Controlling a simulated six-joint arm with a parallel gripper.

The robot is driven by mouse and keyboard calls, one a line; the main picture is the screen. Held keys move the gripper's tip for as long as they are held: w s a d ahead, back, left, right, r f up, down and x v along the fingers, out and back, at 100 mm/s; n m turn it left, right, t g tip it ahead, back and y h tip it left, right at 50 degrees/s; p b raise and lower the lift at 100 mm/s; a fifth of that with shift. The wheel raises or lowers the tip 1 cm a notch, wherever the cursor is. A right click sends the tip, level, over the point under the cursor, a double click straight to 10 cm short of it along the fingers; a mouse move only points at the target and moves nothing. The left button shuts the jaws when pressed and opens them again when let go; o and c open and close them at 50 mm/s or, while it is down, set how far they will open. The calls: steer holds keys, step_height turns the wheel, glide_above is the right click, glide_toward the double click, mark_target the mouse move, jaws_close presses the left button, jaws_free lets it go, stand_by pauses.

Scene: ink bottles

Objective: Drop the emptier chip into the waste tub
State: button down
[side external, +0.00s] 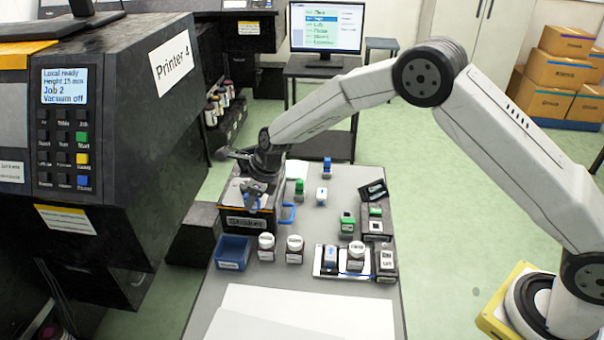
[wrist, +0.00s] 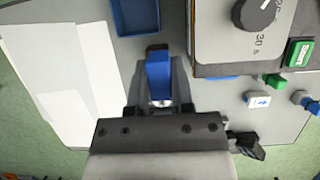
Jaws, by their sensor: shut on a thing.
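A blue block-like piece (wrist: 159,75) with a dark far end is in my gripper, between the fingers in the wrist view. In the side view my gripper (side external: 252,203) is low over the left of the table, in front of the dark box, and the piece shows only small there. A small open blue tub (side external: 232,252) stands on the table below and in front of my gripper. It also shows in the wrist view (wrist: 135,15), beyond the held piece and apart from it; its visible inside looks empty. I cannot read any fill level on the held piece.
The dark box (side external: 250,222) with a dial on top stands close beside my gripper. Two white-capped bottles (side external: 294,249) stand right of the tub. White sheets (side external: 300,315) cover the near table.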

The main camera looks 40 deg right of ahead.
steer(key=a, duration=0.2)
steer(key=w+a, duration=0.1)
steer(key=a, duration=0.2)
steer(key=shift+a+f, duration=0.15)
steer(key=shift+f, duration=0.05)
steer(key=shift+f, duration=0.15)
steer(key=shift+f, duration=2.9)
steer(key=shift+c, duration=2.1)
jaws_free()
steer(key=shift+r, duration=0.15)
steer(key=v, duration=0.7)
steer(key=shift+s+r, duration=0.15)
steer(key=shift+r, duration=0.1)
